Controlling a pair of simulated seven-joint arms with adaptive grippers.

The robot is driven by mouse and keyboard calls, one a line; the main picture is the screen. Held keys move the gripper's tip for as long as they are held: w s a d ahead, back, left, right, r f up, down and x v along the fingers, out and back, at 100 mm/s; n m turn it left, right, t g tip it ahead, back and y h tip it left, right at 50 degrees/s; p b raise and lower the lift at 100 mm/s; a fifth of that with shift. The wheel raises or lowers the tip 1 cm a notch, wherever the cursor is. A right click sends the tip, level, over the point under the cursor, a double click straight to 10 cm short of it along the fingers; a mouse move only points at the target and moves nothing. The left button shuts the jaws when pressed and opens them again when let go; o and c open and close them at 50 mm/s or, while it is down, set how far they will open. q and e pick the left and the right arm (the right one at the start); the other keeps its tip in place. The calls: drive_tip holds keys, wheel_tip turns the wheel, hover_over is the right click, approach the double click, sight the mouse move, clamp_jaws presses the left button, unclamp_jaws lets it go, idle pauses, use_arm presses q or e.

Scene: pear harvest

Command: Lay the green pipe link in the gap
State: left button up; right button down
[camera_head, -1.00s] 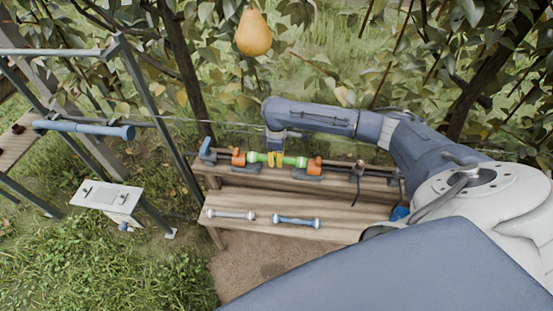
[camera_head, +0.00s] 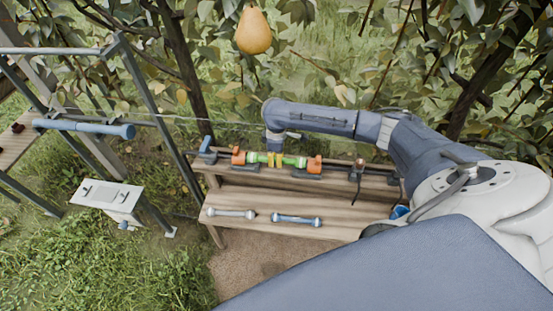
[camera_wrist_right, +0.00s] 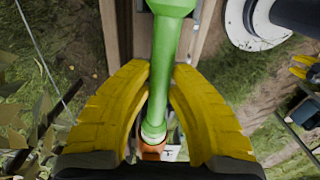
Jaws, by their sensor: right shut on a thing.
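The green pipe link (camera_head: 289,160) lies roughly level between two orange collars, the left one (camera_head: 238,157) and the right one (camera_head: 314,164), on the upper shelf of the bench. Its ends look close to both collars; whether they are seated cannot be told. My right gripper (camera_head: 275,160) is shut around the link's middle from above. In the right wrist view the link (camera_wrist_right: 166,50) runs between the yellow fingers, with one orange collar (camera_wrist_right: 152,152) beyond its lower end. Yellow fingers at that view's right edge look like my left gripper (camera_wrist_right: 303,67), too small to judge.
A grey link (camera_head: 231,213) and a blue link (camera_head: 297,220) lie on the lower shelf (camera_head: 260,201). A pear (camera_head: 253,32) hangs above and behind. A metal frame with a blue cylinder (camera_head: 85,128) and a white box (camera_head: 106,194) stand at left.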

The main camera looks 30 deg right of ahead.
drive_tip(key=shift+f, duration=0.7)
idle(0.7)
drive_tip(key=c, duration=1.2)
unclamp_jaws()
drive_tip(key=shift+c, duration=0.2)
wheel_tip(320, 180, up, 12)
drive_tip(key=shift+a, duration=0.1)
